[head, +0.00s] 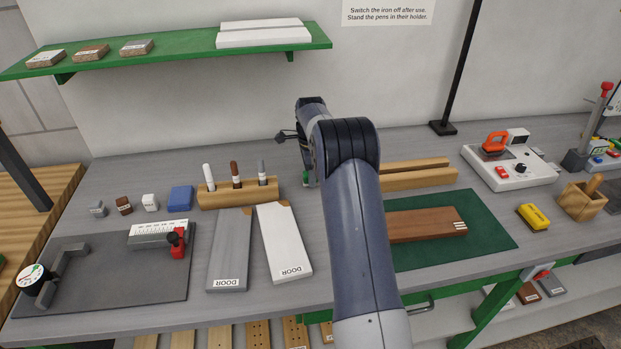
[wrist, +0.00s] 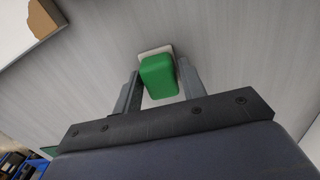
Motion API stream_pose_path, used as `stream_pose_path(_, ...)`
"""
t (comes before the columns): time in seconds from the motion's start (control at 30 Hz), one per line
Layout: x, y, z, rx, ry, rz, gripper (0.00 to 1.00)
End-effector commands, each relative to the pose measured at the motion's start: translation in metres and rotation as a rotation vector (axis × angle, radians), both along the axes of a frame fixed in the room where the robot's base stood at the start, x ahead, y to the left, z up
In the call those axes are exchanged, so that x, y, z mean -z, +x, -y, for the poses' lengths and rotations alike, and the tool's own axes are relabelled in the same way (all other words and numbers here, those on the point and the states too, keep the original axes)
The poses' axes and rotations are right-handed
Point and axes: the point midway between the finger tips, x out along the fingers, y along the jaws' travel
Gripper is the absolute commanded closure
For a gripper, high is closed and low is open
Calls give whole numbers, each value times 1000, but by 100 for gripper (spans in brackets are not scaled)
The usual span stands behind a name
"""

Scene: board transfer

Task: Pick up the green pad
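The green pad (wrist: 159,77) is a small green block with a pale layer under it. In the wrist view it sits between the two fingers of my gripper (wrist: 160,85), one finger close along each side. The fingers stand apart by about the pad's width, and I see no clear grip on it. In the head view a bit of the green pad (head: 307,182) shows low beside my arm, at bench level. Most of the pad and my gripper's fingertips are hidden there by my arm.
A wooden pen holder (head: 238,193) with several pens stands just left of my gripper. A white board (head: 284,244) and a grey board (head: 229,250) lie in front. Wooden strips (head: 420,178) lie to the right, behind a green mat (head: 480,226) with a brown board (head: 425,225).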

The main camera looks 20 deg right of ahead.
Motion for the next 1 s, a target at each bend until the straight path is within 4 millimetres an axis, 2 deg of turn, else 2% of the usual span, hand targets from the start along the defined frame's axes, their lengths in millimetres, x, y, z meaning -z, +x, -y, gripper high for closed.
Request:
stream_pose_path(0.03,0,0,0,0,0,0,65)
stream_pose_path(0.3,0,0,0,0,0,0,86)
stream_pose_path(0.67,-5,0,0,0,0,1,86)
stream_pose_path(0.93,-38,0,0,0,-1,4,86)
stream_pose_path(1.0,-35,-9,-2,0,0,0,86)
